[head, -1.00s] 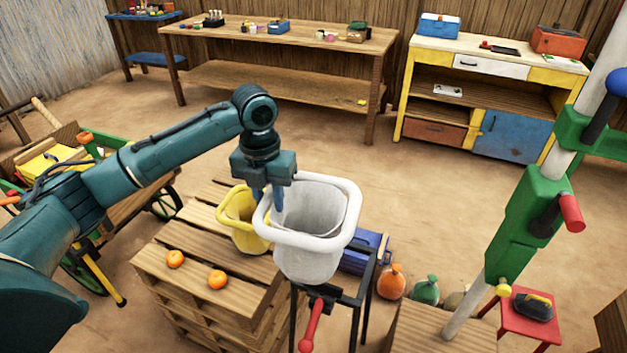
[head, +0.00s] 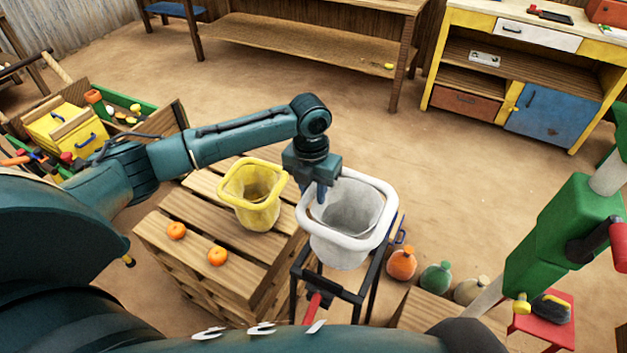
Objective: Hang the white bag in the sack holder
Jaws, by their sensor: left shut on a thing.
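The white bag (head: 342,246) hangs open and upright, its thick white rim a rounded square. My left gripper (head: 324,196) comes down from above and is shut on the rim at its left back side. The sack holder (head: 335,287) is a dark metal stand with a red handle (head: 314,308). In the picture the bag overlaps the upper part of this stand. I cannot tell whether its rim rests on the frame or is held above it. My right gripper is not in view.
A yellow bag (head: 252,212) and two oranges (head: 217,256) are on a wooden pallet stack (head: 185,275) left of the stand. A green post device (head: 562,235) rises farther right. The floor behind is clear.

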